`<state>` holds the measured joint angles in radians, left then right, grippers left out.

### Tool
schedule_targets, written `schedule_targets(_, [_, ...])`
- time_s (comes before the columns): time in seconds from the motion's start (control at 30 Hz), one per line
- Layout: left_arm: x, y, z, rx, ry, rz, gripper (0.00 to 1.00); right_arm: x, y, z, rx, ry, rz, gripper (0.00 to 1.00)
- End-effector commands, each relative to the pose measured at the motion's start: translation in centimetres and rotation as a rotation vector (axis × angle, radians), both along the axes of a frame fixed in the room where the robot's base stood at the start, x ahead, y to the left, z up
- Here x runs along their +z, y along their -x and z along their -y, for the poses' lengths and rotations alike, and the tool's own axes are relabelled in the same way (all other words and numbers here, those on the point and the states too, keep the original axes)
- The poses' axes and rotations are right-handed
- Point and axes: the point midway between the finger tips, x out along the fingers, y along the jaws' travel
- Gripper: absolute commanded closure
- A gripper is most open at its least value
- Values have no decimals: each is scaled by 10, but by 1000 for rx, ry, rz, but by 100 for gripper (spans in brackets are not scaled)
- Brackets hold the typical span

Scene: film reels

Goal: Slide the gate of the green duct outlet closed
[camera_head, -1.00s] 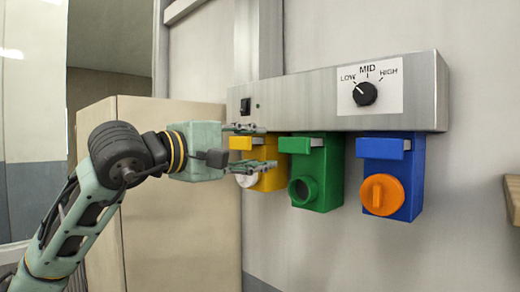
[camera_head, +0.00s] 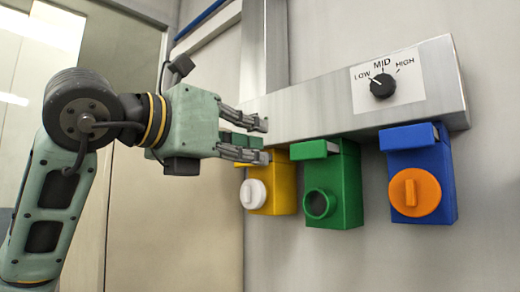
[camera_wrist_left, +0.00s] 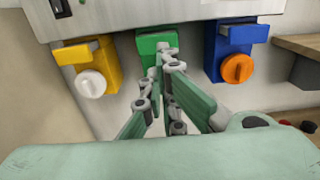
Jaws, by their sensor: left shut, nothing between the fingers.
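The green duct outlet (camera_head: 347,190) hangs under the grey metal panel, between the yellow and blue outlets. Its round front opening is uncapped. Its gate (camera_head: 314,149), a green slab with a grey front edge, juts forward at the top of the outlet. My left gripper (camera_head: 264,141) is left of the green outlet in the head view, overlapping the panel and the top of the yellow outlet. It is shut and empty. In the left wrist view, its fingers (camera_wrist_left: 165,62) point at the green outlet (camera_wrist_left: 157,42) and hide much of its front. My right gripper is out of view.
The yellow outlet (camera_head: 284,188) has a white cap, and the blue outlet (camera_head: 440,185) has an orange cap. The panel (camera_head: 320,112) above carries a black dial (camera_head: 382,86). A wooden shelf (camera_wrist_left: 300,45) stands at the right in the left wrist view.

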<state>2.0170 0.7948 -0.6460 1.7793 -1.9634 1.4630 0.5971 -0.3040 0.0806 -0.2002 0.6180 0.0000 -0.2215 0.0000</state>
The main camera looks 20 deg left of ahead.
Motion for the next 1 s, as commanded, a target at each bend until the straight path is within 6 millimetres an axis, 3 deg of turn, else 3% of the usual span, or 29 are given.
schedule_targets(0.17, [3, -35, 13, 0, -2, -6, 100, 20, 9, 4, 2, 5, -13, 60])
schedule_targets(0.5, [4, -98, 35, -1, -2, -3, 100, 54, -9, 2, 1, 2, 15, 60])
schedule_targets(0.7, [2, -115, 41, 0, -2, 0, 100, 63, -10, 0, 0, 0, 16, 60])
schedule_targets(1.0, [0, -118, 42, 0, -2, 1, 100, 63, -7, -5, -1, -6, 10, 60])
